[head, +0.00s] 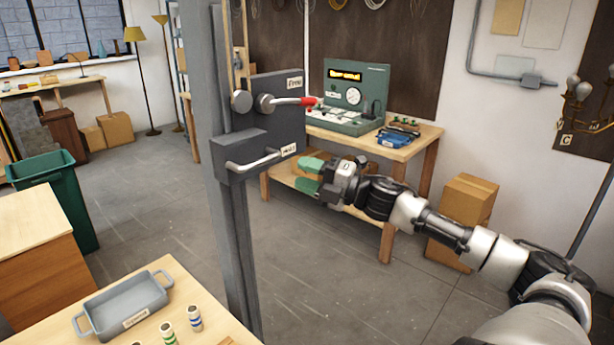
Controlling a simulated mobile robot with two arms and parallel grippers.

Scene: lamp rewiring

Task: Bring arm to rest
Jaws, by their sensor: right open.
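My right arm comes in from the lower right, and its gripper (309,176) is held out in front of the wooden workbench. Its two green-padded fingers are apart, with nothing visible between them. The gripper is below and to the right of a dark grey box on a post (228,150). A lever with a red tip (308,102) sticks out to the right from this box, and a metal handle (253,163) runs along its lower front. The gripper appears clear of both. My left gripper is not in view.
The workbench (425,133) holds a green test unit (355,85) and a blue tray (397,138). A grey tray (125,308) and several small bottles are on the near table. Open floor lies in the middle.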

